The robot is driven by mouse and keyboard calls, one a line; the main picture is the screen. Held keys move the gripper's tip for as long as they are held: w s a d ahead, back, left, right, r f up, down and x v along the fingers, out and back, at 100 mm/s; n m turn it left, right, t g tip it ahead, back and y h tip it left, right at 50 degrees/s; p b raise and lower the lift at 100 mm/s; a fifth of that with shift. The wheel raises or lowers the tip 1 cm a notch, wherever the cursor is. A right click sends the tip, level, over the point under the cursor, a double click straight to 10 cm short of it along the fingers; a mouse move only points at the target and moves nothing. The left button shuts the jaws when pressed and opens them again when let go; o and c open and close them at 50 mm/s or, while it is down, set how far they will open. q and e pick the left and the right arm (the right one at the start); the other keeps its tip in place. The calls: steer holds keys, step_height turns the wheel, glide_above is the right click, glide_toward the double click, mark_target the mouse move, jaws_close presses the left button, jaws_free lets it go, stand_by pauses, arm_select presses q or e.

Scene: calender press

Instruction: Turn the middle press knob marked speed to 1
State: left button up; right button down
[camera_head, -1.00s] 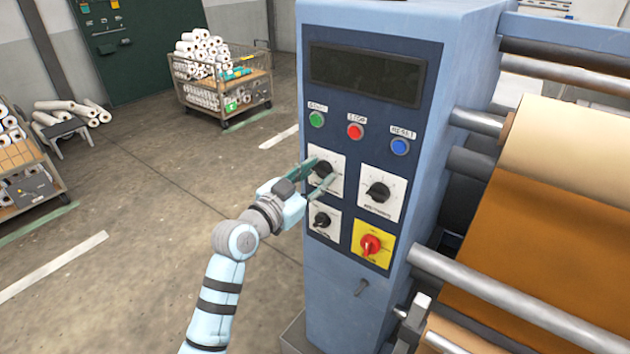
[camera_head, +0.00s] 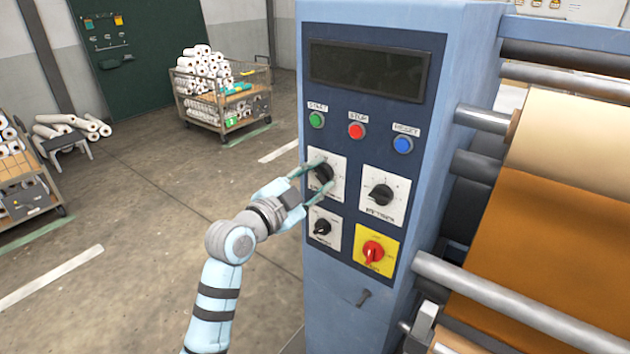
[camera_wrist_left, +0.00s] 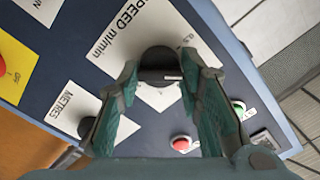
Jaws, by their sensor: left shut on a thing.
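The black speed knob (camera_head: 323,172) sits on a white plate at the upper left of the dark press panel (camera_head: 345,135). My left gripper (camera_head: 319,177) reaches it from the lower left, with its fingers shut on the knob. In the left wrist view the knob (camera_wrist_left: 158,62) stands between the two green fingers (camera_wrist_left: 160,95), beside the printing "SPEED m/min". A short white mark shows on the knob near its edge. The fingers hide part of the dial, so the number it points to cannot be read. My right gripper is not in view.
Green (camera_head: 316,120), red (camera_head: 357,131) and blue (camera_head: 403,144) buttons are above. A second black knob (camera_head: 381,194) is to the right, a smaller one (camera_head: 322,227) below, and a red switch (camera_head: 373,251) on yellow at lower right. Rollers (camera_head: 500,285) stand at right.

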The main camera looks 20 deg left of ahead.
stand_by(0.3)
arm_select(q)
steer(key=o, duration=1.2)
steer(key=v, duration=1.2)
